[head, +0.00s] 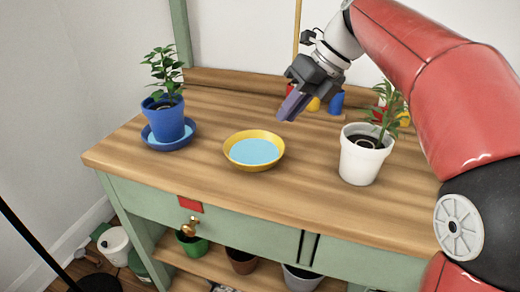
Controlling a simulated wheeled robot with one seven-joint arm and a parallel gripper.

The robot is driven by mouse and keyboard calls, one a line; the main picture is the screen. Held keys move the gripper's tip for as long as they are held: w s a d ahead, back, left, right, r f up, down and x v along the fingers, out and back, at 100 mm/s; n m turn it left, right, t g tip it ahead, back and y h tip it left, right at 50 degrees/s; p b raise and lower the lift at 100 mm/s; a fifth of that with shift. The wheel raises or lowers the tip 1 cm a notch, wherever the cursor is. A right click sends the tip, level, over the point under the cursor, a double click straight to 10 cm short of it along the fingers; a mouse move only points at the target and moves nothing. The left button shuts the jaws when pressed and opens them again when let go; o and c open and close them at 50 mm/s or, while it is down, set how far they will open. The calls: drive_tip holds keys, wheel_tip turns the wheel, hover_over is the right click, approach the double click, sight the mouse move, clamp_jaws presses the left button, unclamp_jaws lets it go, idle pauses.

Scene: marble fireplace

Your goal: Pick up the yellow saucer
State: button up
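The yellow saucer (254,168) sits upright on the wooden tabletop near its middle, with a light blue surface inside it. My gripper (288,112) is above the table, behind and to the right of the saucer in the picture, and apart from it. Its fingers point down and to the left. They overlap in this view, so I cannot see whether there is a gap between them. I see nothing held in them.
A blue pot (165,121) with a plant stands in a blue saucer (188,136) at left. A white pot (361,160) with a plant stands at right. Small blue and yellow objects stand behind my gripper. The wood (210,185) around the yellow saucer is clear.

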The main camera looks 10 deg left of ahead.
sight(273, 136)
drive_tip(key=b+x, duration=0.1)
drive_tip(key=x, duration=0.5)
drive_tip(key=shift+d+f+b, duration=0.1)
drive_tip(key=shift+d+b, duration=0.1)
drive_tip(key=shift+b, duration=0.15)
clamp_jaws()
wheel_tip(273, 136, up, 20)
drive_tip(key=p, duration=0.6)
drive_tip(key=shift+p, duration=0.3)
